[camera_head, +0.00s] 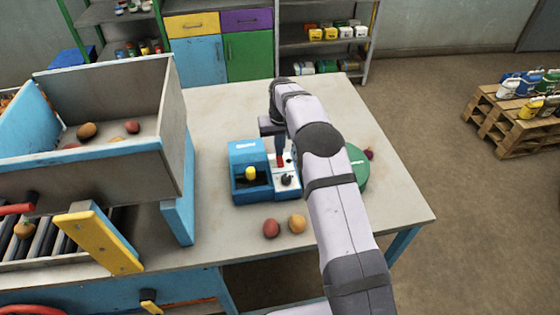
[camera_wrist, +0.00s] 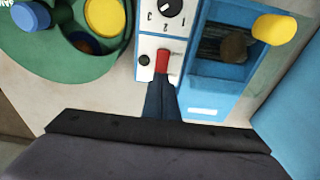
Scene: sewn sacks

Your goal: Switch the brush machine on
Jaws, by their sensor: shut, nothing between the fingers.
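The brush machine (camera_head: 246,156) is a blue box on the table, with a yellow knob over a dark opening. The machine also shows in the wrist view (camera_wrist: 222,88). Along its side runs a white panel (camera_wrist: 149,46) with a red switch (camera_wrist: 163,61), a small black button (camera_wrist: 144,60) and a black dial (camera_wrist: 170,7) marked with numbers. My gripper (camera_head: 280,153) is shut and empty, pointing down at the red switch. In the wrist view its fingertips (camera_wrist: 162,84) are right beside the red switch; I cannot tell whether they touch it.
A green round tray (camera_wrist: 75,65) with coloured cups lies beside the machine, partly behind my arm in the head view. Two round fruits (camera_head: 271,228) lie in front. A large bin (camera_head: 125,170) of fruit stands at the left.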

